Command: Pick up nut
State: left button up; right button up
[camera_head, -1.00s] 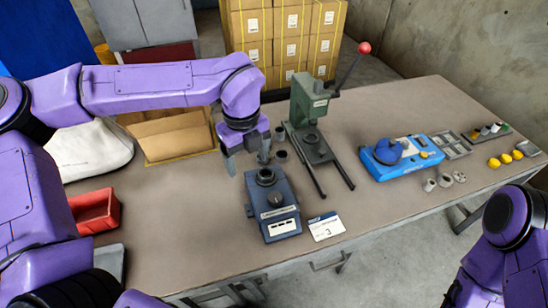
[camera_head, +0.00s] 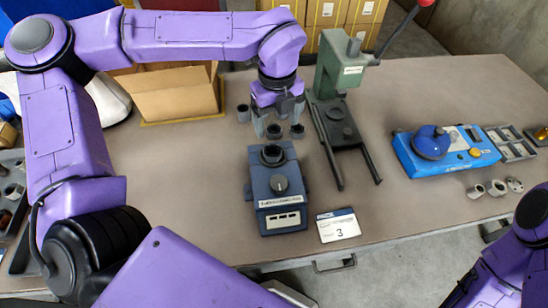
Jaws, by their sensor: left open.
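No part is plainly marked as the nut. Small dark grey ring-like parts stand on the table near my left gripper: one (camera_head: 243,113) at its left, one (camera_head: 274,131) below it and one (camera_head: 297,131) at its lower right. Several silver ring-like parts (camera_head: 497,188) lie at the right, in front of the blue device. My left gripper (camera_head: 279,118) is open, points down behind the dark blue machine and holds nothing that I can see. Whether a finger touches a grey part is unclear. My right arm shows at the lower right, its gripper out of view.
The dark blue machine (camera_head: 281,204) stands in front of my left gripper, and the green press (camera_head: 341,80) stands close on its right. A cardboard box (camera_head: 176,103) is behind left. A blue device (camera_head: 447,150) and grey tray (camera_head: 511,146) are right. A white card (camera_head: 338,226) lies in front.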

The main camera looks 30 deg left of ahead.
aim_at(273, 148)
pick_arm(q)
jog(key=f, duration=0.3)
jog(key=f+p, duration=0.1)
jog(key=f, duration=0.2)
jog(key=f+p, duration=0.1)
jog(key=f, duration=0.3)
jog(key=shift+s+a+f, duration=0.1)
jog(key=shift+a, duration=0.25)
jog(key=shift+f, duration=0.35)
jog(key=c, duration=1.3)
